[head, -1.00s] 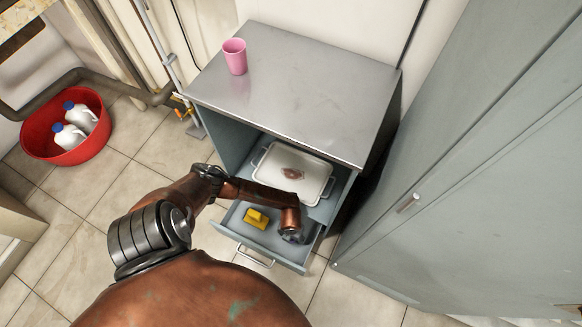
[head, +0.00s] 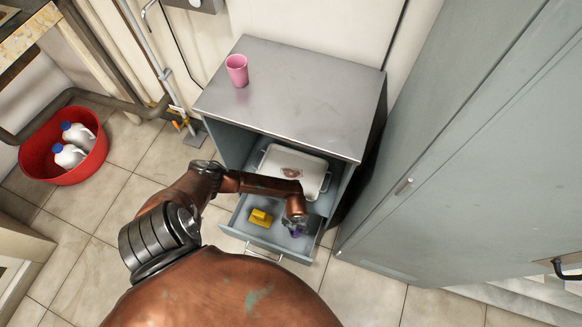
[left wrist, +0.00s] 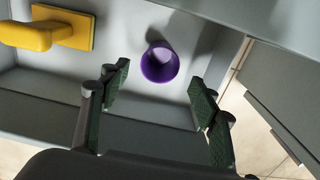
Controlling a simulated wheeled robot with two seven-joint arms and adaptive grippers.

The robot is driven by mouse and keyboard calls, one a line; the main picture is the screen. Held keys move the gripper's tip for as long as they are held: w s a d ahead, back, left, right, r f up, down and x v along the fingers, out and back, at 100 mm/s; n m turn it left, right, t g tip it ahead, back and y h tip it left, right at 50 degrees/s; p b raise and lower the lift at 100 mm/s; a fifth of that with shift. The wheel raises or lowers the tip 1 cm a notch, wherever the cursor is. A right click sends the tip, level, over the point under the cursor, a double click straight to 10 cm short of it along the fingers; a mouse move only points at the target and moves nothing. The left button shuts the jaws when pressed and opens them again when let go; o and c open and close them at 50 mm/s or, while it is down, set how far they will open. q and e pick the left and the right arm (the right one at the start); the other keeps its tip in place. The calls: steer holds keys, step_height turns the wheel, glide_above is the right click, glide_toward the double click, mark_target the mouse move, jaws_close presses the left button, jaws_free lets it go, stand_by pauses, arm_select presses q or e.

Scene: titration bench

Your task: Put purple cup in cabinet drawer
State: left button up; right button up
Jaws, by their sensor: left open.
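The purple cup (left wrist: 160,64) is inside the open cabinet drawer (left wrist: 150,108), its round mouth facing the left wrist camera. My left gripper (left wrist: 155,105) is open above the drawer, its two green-padded fingers apart on either side of the cup's line and not touching it. In the head view my left gripper (head: 296,222) hangs over the right part of the drawer (head: 262,237). A bit of the purple cup (head: 296,234) shows beneath it; the rest is hidden. My right gripper is not in view.
A yellow scrubber-like object (head: 260,217) lies in the drawer, left of the cup. A white tray (head: 312,172) sits in the compartment above. A pink cup (head: 237,70) stands on the cabinet top (head: 300,95). A tall grey cabinet (head: 450,150) is close on the right.

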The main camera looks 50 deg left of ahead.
arm_select(q)
steer(key=shift+r+p, duration=0.55)
steer(key=shift+r, duration=0.75)
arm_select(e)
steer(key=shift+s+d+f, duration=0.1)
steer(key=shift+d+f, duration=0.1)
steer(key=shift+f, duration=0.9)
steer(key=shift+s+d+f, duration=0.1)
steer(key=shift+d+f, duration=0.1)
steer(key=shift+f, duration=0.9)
